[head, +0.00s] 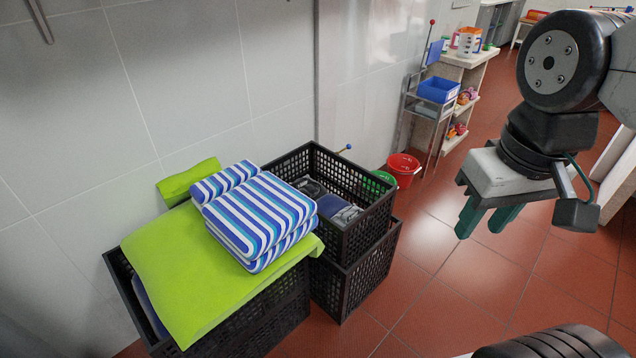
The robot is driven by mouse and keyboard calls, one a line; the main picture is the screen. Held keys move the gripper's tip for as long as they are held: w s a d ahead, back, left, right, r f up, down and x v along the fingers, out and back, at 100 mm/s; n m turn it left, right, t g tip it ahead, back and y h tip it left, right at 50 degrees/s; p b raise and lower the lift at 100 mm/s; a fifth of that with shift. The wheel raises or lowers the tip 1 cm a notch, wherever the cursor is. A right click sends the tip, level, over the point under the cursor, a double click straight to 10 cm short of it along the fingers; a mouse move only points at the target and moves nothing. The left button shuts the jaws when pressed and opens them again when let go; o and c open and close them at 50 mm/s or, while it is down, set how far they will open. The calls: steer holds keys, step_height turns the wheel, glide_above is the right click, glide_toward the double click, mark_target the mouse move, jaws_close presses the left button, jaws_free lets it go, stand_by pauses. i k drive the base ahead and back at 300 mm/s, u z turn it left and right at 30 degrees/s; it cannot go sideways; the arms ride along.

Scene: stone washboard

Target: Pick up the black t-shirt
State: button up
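My gripper (480,227) hangs at the right over the floor, with its two green fingers apart and nothing between them. It is well to the right of the crates. No garment shows clearly as a black t-shirt. Folded dark cloth, grey-black (347,214) and dark blue (331,205), lies inside the upper black crate (375,217). The crate walls and the striped stack hide part of this cloth, so I cannot tell which piece is the t-shirt.
A folded blue-and-white striped cloth (260,215) rests on a lime-green cloth (165,265) over the left black crate (285,325). A lower crate (355,280) supports the upper one. Red (403,168) and green buckets and shelves stand behind. The red-tiled floor (450,300) is clear.

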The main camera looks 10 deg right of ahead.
mark_target(305, 185)
steer(key=z, duration=0.3)
steer(key=i, duration=1.45)
steer(key=u, duration=0.75)
